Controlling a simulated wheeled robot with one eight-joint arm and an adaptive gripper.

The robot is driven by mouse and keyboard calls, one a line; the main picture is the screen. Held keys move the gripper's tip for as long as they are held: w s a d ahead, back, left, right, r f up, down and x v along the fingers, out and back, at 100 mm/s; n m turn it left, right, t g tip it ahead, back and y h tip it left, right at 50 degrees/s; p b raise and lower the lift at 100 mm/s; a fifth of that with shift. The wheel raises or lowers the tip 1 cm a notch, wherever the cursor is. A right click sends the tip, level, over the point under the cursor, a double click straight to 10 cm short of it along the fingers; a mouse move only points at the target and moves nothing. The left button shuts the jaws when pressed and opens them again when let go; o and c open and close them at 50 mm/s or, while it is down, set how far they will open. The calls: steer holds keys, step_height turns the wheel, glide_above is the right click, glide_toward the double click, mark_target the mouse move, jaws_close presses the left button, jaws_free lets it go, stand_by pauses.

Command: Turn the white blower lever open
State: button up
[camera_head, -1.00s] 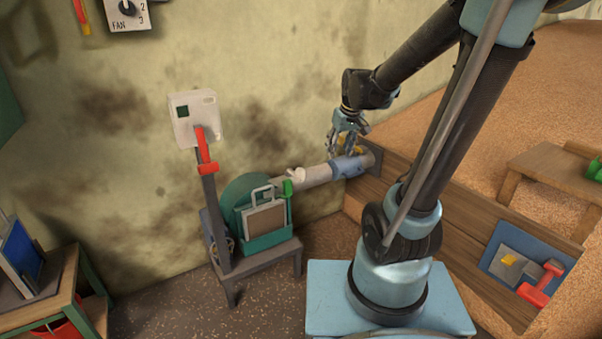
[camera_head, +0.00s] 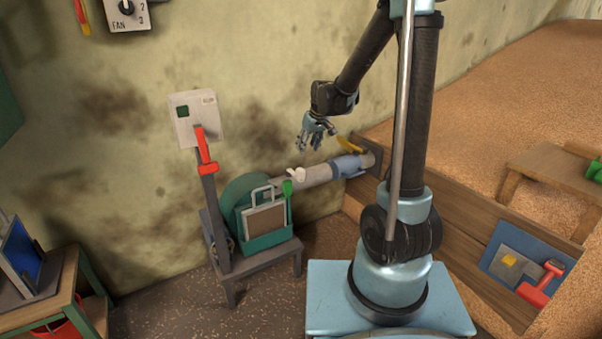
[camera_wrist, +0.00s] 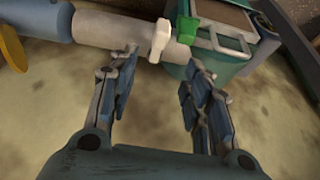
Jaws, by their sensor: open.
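The white blower lever (camera_head: 296,173) sits on top of the pale pipe that runs from the green blower (camera_head: 243,192) to the wooden wall. It also shows in the wrist view (camera_wrist: 160,40), near the top, just beyond and between my fingertips. My gripper (camera_head: 308,148) hangs above the pipe, slightly above and right of the white lever, pointing down. In the wrist view my gripper (camera_wrist: 162,72) has its two fingers spread wide with nothing between them. It does not appear to touch the lever.
A yellow lever (camera_head: 350,145) stands on the pipe's right end. A green handle (camera_head: 287,187) is close beside the white lever. A red-levered switch box (camera_head: 196,119) stands left of the blower.

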mark_target(301, 169)
steer(key=shift+x, duration=7.85)
steer(key=shift+s, duration=0.1)
jaws_close()
